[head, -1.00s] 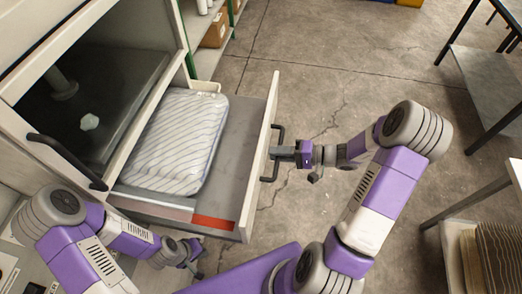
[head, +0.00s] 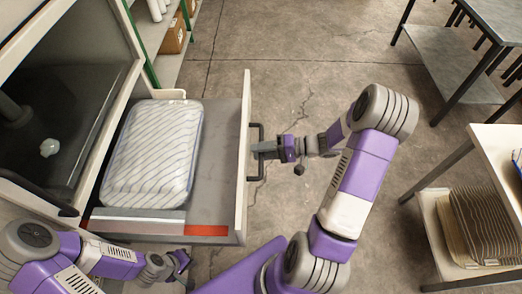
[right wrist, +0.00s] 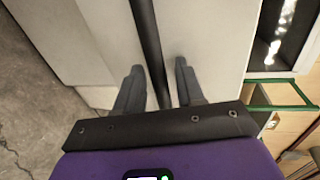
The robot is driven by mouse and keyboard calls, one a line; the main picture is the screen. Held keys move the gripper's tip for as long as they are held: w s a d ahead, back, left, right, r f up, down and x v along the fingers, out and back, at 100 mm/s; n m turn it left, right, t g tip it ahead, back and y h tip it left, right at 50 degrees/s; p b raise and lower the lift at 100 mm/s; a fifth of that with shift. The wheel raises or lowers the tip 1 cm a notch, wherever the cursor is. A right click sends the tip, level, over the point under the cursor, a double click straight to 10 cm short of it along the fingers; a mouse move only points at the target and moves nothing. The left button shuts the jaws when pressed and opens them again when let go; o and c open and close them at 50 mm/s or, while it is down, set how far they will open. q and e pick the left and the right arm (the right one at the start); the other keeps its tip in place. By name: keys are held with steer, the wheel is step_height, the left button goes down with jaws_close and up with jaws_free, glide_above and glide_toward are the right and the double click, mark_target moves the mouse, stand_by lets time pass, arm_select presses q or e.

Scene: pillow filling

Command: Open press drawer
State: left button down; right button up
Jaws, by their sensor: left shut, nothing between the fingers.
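The press drawer (head: 220,180) is pulled out of the press body, and a folded striped pillow (head: 152,153) lies in it. The drawer's front panel (head: 244,150) has a black bar handle (head: 261,135), also seen in the right wrist view (right wrist: 145,30). My right gripper (head: 262,150) is at this handle. In the right wrist view, the bar passes between its closely set fingers (right wrist: 160,75). My left gripper (head: 183,264) is shut and empty, below the drawer's near side in the picture.
The press chamber (head: 60,100) is on the left. A green-framed shelf (head: 170,40) with boxes stands behind it. A table (head: 500,155) with stacked striped items (head: 485,225) below is at the right. Another table (head: 480,40) is at the back right. Clear floor lies between.

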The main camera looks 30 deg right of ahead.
steer(key=p+v, duration=0.1)
steer(key=v, duration=0.6)
steer(key=shift+d, duration=0.2)
steer(key=shift+s, duration=0.15)
